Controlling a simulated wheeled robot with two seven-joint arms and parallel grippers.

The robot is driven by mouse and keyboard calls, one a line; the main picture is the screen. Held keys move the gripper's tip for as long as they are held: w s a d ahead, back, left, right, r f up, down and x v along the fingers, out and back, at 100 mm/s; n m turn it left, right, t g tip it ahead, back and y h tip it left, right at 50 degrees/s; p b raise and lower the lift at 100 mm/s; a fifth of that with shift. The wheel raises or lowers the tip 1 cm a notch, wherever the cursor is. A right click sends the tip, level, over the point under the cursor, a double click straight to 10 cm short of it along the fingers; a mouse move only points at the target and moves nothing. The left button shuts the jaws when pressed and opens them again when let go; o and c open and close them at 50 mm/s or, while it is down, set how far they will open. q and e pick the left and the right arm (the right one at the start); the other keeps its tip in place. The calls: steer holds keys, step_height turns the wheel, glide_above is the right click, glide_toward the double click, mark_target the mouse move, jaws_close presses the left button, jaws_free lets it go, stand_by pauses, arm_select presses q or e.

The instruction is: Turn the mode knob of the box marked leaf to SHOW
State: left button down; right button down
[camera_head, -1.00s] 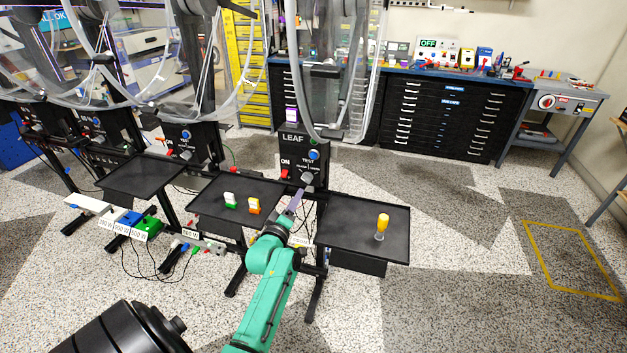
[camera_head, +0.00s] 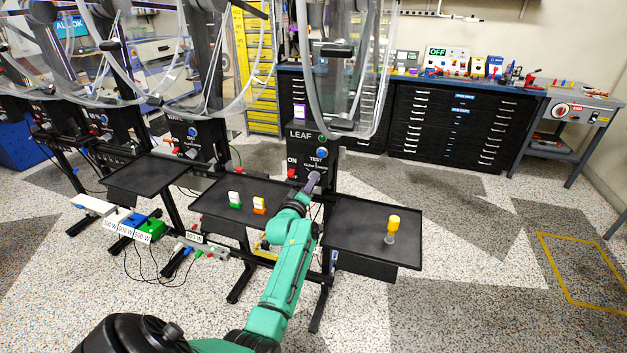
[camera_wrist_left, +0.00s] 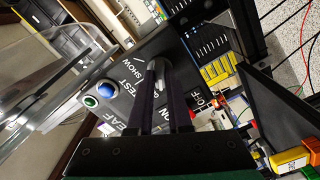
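The black box marked LEAF (camera_head: 301,150) stands on a post behind the trays. It bears a blue button (camera_head: 321,153), a small green button and a red switch (camera_head: 291,173) below ON. My left gripper (camera_head: 313,181) reaches its lower front and covers the mode knob in the head view. In the left wrist view the grey knob (camera_wrist_left: 157,74) is between the dark fingertips of my left gripper (camera_wrist_left: 162,90), below the TEST and SHOW lettering. I cannot tell whether the fingers press on it or which mark it points to. My right gripper is not in view.
A black tray (camera_head: 345,245) with a yellow-topped piece (camera_head: 392,228) lies right of my left arm. Another tray (camera_head: 215,207) with white-green and white-orange pieces is on the left. Similar stations stand farther left.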

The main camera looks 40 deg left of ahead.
arm_select(q)
steer(key=m, duration=1.3)
steer(key=shift+f+m, duration=0.1)
steer(key=shift+m, duration=0.3)
steer(key=m+b, duration=0.1)
steer(key=m, duration=0.3)
steer(key=shift+m+b, duration=0.3)
steer(key=shift+b, duration=0.1)
